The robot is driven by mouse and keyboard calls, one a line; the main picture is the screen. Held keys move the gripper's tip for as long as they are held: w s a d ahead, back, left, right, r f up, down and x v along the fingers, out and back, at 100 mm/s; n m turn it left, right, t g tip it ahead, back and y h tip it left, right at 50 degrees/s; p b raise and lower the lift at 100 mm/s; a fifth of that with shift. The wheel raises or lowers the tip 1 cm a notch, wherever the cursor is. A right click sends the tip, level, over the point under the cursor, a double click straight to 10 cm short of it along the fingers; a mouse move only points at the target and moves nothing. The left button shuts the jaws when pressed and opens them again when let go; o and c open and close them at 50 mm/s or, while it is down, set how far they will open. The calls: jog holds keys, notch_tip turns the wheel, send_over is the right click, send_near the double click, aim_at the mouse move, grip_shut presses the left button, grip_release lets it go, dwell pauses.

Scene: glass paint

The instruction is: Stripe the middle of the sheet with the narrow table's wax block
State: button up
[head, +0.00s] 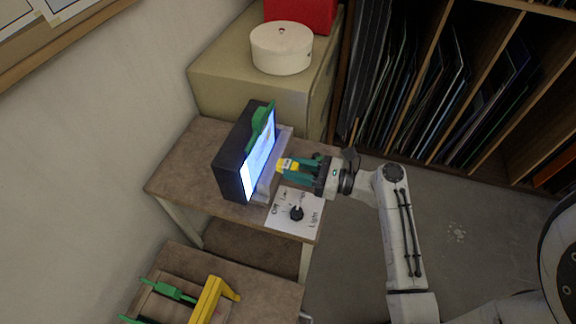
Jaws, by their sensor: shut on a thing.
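A lit sheet (260,152) stands upright at the front of a dark box (232,150) on the brown table. A green piece (261,122) sits at its top edge, and a pale ledge (268,187) runs along its foot. My gripper (291,169) is shut on a small yellow wax block (288,164) with a pale part. The block is close in front of the sheet's right side, around mid-height. I cannot tell if it touches the sheet. No stripe can be made out on the sheet at this angle.
A white dial panel (296,212) with a black knob, marked Off and Light, lies below my gripper. A lower table (262,287) in front holds green pieces (173,290) and a yellow piece (213,298). A beige cabinet (222,76) with a round white box (282,50) stands behind.

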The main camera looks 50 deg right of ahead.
aim_at(283, 166)
jog(key=shift+s+d, duration=0.1)
jog(key=shift+s, duration=0.2)
jog(key=shift+s, duration=0.1)
jog(key=v, duration=0.2)
jog(key=shift+s+d, duration=0.15)
jog(key=shift+s, duration=0.2)
jog(key=shift+w, duration=0.15)
dwell(0.9)
jog(key=shift+x, duration=3.5)
jog(key=shift+x, duration=0.95)
